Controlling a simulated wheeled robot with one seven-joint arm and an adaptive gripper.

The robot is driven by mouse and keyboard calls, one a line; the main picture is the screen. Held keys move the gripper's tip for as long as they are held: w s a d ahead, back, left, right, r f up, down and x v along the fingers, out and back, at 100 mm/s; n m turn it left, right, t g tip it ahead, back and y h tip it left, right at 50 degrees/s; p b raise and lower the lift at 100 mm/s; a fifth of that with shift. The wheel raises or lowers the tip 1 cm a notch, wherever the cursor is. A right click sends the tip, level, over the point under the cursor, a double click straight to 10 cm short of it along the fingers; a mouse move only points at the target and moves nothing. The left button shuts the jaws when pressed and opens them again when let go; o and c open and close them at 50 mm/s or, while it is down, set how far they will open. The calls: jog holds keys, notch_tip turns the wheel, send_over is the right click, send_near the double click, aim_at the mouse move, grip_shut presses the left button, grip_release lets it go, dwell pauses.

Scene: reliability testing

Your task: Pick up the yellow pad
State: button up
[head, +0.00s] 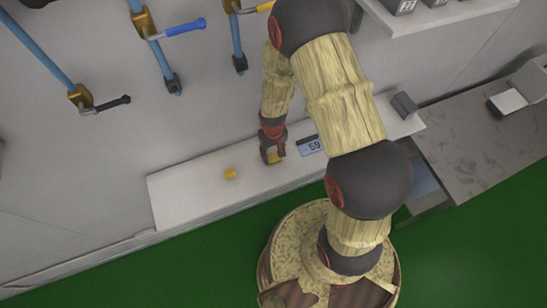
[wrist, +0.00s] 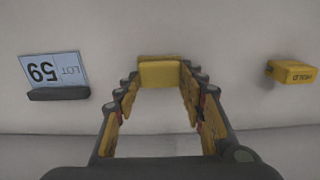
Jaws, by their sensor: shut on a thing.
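A yellow pad (wrist: 159,72) sits between the fingertips of my gripper (wrist: 160,80) in the wrist view. The fingers are shut on its two sides. In the head view my gripper (head: 273,156) points down over the white ledge, with a bit of yellow at its tips. A second yellow block (head: 230,174) lies on the ledge to the left of my gripper. It also shows at the right of the wrist view (wrist: 291,72), with small dark lettering. I cannot tell whether the held pad touches the ledge.
A "LOT 59" card (head: 309,146) stands on the white ledge (head: 188,200) just right of my gripper. A dark grey block (head: 404,105) is at the ledge's right end. Blue bars with handles (head: 160,62) stand behind. A grey-topped counter (head: 480,140) is at right.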

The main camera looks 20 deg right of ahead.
aim_at(273, 155)
jog(key=shift+r, duration=0.1)
jog(key=shift+w+r, duration=0.1)
jog(key=shift+r, duration=0.3)
notch_tip(273, 155, up, 2)
jog(key=shift+r+b, duration=0.15)
jog(key=shift+b, duration=0.4)
jog(key=s+a+r+b, duration=0.1)
jog(key=s+a+r, duration=0.1)
jog(key=s+r, duration=0.7)
jog(key=shift+s+a+r, duration=0.35)
jog(key=shift+s+r, duration=0.05)
jog(key=shift+s, duration=2.05)
jog(key=o, duration=0.4)
jog(key=shift+c, duration=1.1)
